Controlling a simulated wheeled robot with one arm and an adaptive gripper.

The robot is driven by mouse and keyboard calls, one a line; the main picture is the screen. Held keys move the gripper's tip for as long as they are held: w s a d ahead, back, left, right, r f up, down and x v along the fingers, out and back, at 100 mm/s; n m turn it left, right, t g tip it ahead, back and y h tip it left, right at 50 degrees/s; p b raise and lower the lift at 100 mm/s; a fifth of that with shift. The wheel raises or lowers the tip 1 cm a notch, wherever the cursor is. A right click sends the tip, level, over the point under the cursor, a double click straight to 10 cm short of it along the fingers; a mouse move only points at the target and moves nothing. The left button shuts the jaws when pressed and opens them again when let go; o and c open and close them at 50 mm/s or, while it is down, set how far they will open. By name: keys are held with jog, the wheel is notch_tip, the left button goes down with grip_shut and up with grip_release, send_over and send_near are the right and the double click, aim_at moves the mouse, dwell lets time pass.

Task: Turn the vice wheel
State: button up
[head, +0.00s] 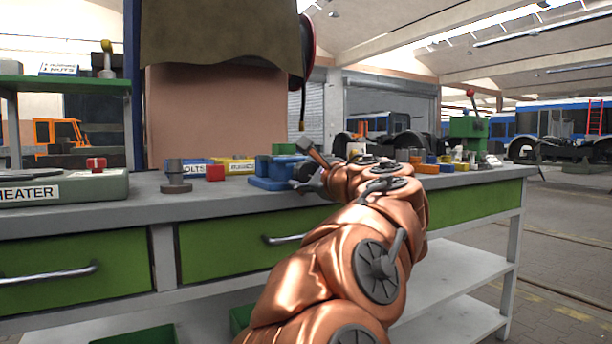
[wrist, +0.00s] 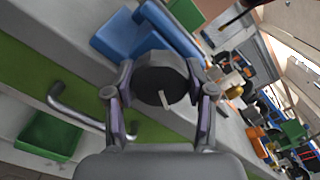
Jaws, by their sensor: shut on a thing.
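The blue vice (head: 272,182) sits on the grey workbench, left of my gripper (head: 312,180) in the head view. In the wrist view the vice (wrist: 122,38) shows at the top, beyond the wheel. The vice wheel (wrist: 160,72) is a dark, thick disc with a pale mark low on its face. My gripper (wrist: 161,92) has one finger on each side of the wheel and is shut on it. In the head view my copper arm and gripper hide much of the wheel.
The workbench has green drawers with a bar handle (head: 285,239) below the vice. Yellow and blue boxes (head: 235,165), a red block (head: 215,173) and a grey heater (head: 62,188) stand to the left. A green machine (head: 468,128) stands at the right end. Open floor lies right of the bench.

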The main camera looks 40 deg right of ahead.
jog(key=shift+a+r, duration=0.1)
dwell(0.4)
jog(key=o, duration=1.2)
jog(key=shift+c, duration=0.2)
jog(key=s+a, duration=0.1)
jog(key=s, duration=1.1)
